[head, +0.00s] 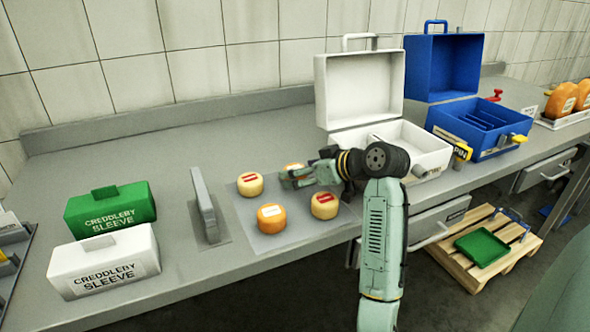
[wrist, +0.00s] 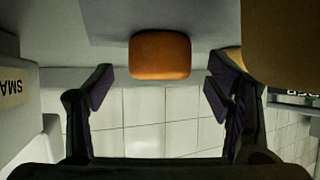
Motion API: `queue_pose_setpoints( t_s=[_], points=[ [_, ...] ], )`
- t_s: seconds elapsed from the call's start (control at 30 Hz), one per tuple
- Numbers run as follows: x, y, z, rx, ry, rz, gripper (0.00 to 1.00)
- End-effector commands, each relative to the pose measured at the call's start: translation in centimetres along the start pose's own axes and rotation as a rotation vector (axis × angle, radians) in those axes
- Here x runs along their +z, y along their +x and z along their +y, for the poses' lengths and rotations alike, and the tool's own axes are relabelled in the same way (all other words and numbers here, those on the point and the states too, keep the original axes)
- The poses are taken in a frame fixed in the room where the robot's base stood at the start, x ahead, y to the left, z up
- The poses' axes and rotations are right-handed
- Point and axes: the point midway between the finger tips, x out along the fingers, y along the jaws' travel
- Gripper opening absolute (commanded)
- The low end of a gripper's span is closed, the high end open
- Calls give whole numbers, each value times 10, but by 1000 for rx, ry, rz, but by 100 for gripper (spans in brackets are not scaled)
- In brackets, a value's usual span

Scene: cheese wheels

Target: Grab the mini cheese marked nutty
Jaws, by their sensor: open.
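Several small round cheeses lie on a grey mat (head: 243,222) on the counter. A pale one with a red label (head: 250,184) is back left, and another pale one with a red label (head: 324,205) is front right. An orange one with a white label (head: 271,218) is front left. An orange-yellow one (head: 294,167) at the back right is partly hidden by my gripper (head: 287,180). The label words are too small to read. In the wrist view my gripper (wrist: 160,88) is open and empty, with an orange cheese (wrist: 160,55) ahead between its fingertips, apart from them.
A grey upright plate (head: 205,205) stands left of the mat. Green (head: 110,214) and white (head: 104,262) sleeve boxes stand further left. An open white case (head: 360,88) and an open blue case (head: 443,65) stand behind and right. The counter behind the mat is clear.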

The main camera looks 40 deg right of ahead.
Motion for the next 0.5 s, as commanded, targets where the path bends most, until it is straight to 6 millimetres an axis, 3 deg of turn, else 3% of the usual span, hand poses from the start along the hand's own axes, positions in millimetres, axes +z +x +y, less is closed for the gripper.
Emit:
queue_pose_setpoints(
  t_s=[0.13,0.37,0.5],
  points=[
    [0,12,0,1,-1,-1,73],
    [1,13,0,1,-1,0,73],
    [1,13,0,1,-1,0,63]
  ],
)
